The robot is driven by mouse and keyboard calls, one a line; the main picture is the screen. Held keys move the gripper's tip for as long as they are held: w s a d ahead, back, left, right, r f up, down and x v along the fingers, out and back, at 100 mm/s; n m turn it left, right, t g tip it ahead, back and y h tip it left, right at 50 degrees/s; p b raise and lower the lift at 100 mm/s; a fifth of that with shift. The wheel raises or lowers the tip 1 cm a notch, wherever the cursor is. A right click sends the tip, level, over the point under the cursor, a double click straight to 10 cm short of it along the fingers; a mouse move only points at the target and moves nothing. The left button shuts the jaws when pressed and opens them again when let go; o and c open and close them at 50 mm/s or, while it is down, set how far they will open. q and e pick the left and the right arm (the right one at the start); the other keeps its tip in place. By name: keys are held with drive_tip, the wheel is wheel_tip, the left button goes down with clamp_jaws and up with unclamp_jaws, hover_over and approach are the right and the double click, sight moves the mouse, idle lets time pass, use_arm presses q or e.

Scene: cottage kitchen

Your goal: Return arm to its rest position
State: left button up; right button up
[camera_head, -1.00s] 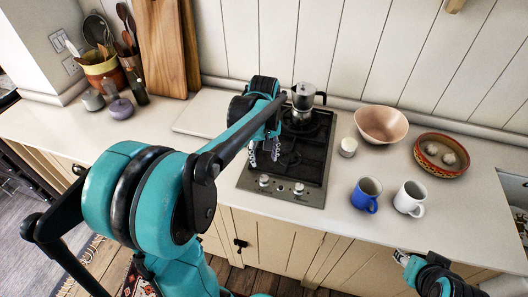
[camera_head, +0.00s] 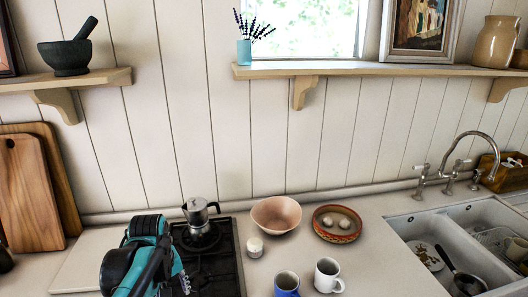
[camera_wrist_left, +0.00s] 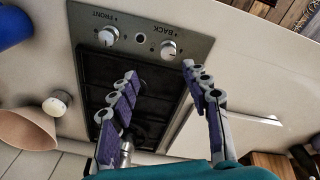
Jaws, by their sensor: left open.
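My left arm (camera_head: 146,254), teal and black, reaches in at the bottom left of the head view. Its gripper (camera_head: 178,284) is at the bottom edge, over the left side of the black hob (camera_head: 217,262). In the left wrist view the gripper (camera_wrist_left: 160,75) shows two spread fingers with purple pads and nothing between them. The hob (camera_wrist_left: 98,72) lies below them, with its steel knob panel (camera_wrist_left: 140,36) toward the top. My right gripper is not in view.
A moka pot (camera_head: 199,214) stands on the hob. To its right are a small white jar (camera_head: 254,247), pink bowl (camera_head: 276,215), patterned dish (camera_head: 337,236), blue mug (camera_head: 286,284) and white mug (camera_head: 327,276). A sink (camera_head: 450,235) is at right; cutting boards (camera_head: 33,195) lean at left.

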use_arm(q)
drive_tip(key=s+d+f+m+t+b, duration=0.2)
drive_tip(key=s+d+f+m+t, duration=0.2)
drive_tip(key=s+d+m, duration=0.4)
drive_tip(key=shift+s+d+f+t+b, duration=0.15)
drive_tip(key=shift+s+d+t+b, duration=0.15)
drive_tip(key=shift+s+t, duration=0.65)
idle(0.9)
